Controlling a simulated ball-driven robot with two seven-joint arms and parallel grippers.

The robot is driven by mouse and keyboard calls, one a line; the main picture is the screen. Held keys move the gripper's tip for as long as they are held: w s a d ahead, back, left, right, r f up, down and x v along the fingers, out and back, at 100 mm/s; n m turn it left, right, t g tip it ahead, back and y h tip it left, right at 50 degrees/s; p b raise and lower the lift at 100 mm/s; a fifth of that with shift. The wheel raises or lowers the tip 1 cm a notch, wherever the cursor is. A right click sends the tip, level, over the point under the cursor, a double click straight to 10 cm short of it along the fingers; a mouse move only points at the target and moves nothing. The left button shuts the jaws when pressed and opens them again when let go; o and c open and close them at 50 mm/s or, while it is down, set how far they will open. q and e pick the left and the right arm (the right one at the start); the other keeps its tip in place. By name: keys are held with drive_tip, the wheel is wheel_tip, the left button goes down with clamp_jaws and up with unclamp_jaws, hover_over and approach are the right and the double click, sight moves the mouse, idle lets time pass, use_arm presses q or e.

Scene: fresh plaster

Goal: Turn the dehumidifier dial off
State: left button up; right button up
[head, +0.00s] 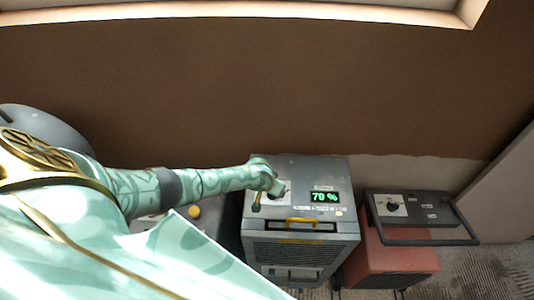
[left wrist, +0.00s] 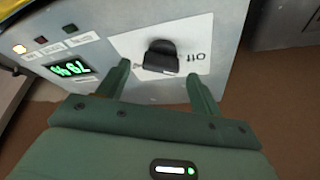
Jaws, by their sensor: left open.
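The dehumidifier (head: 300,255) is a grey box in the head view, with a green display (head: 325,197) reading 70 % on its top panel. My left gripper (head: 274,188) is over the panel's left part and largely covers the dial there. Contact with the dial cannot be told. My right gripper is not in view.
A red machine (head: 390,263) with a dark handle and its own dial (head: 393,207) stands close to the right. A yellow handle (head: 300,220) lies at the dehumidifier's front edge. A brown wall (head: 250,90) rises behind.

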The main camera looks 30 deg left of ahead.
use_arm(q)
drive_tip(key=p+v, duration=0.5)
drive_tip(key=v, duration=0.9)
drive_tip(key=shift+s+r, duration=0.2)
drive_tip(key=shift+r, duration=0.05)
